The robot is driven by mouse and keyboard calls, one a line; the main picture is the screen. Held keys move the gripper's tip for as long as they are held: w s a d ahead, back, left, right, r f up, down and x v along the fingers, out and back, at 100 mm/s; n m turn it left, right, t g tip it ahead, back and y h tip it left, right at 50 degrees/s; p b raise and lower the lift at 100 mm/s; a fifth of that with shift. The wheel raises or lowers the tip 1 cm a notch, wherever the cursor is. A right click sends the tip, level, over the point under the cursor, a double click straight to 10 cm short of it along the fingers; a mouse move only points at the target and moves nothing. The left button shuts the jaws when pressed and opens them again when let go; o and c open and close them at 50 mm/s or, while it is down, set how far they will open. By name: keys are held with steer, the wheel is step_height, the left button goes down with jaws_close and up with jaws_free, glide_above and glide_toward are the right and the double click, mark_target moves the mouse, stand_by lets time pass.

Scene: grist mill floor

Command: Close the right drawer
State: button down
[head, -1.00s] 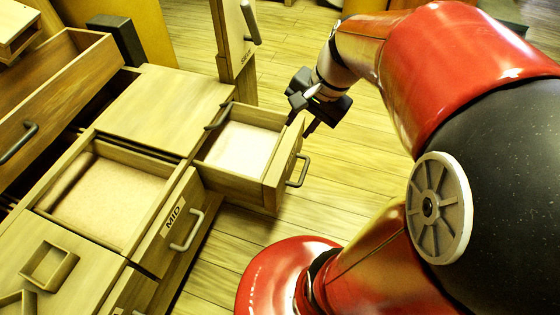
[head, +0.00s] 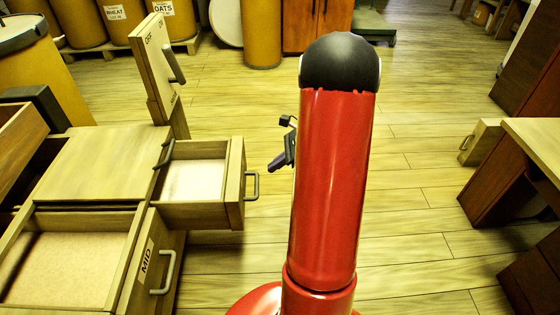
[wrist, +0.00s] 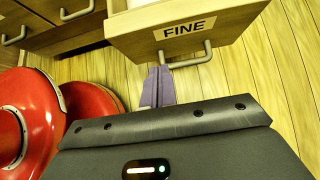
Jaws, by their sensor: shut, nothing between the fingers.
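The drawer labelled FINE (wrist: 184,29) stands pulled out, with a light bottom and a dark bar handle (head: 252,186) on its front. It is the far drawer of the left cabinet in the head view (head: 235,183). My gripper (wrist: 157,72) is shut and empty, its fingertips just outside the drawer front, by the left end of the handle in the wrist view. Whether they touch it I cannot tell. In the head view my gripper (head: 276,163) is right of the drawer, partly hidden by my red arm.
The drawer labelled MID (head: 146,262) is beside it, also showing its inside. A desk (head: 535,150) with a pulled-out drawer (head: 482,141) is at the right. The floor between is clear.

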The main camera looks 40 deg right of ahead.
steer(key=w+a+f, duration=0.2)
steer(key=a, duration=0.1)
steer(key=w+a+f, duration=0.1)
steer(key=a, duration=0.1)
steer(key=shift+w+a+f, duration=0.15)
steer(key=shift+w+f, duration=0.1)
steer(key=shift+w+a, duration=0.35)
steer(key=shift+a, duration=0.1)
steer(key=shift+a, duration=0.1)
steer(key=w+a, duration=0.6)
steer(key=a, duration=0.3)
steer(key=w+a, duration=0.7)
steer(key=a, duration=0.3)
steer(key=shift+a, duration=0.15)
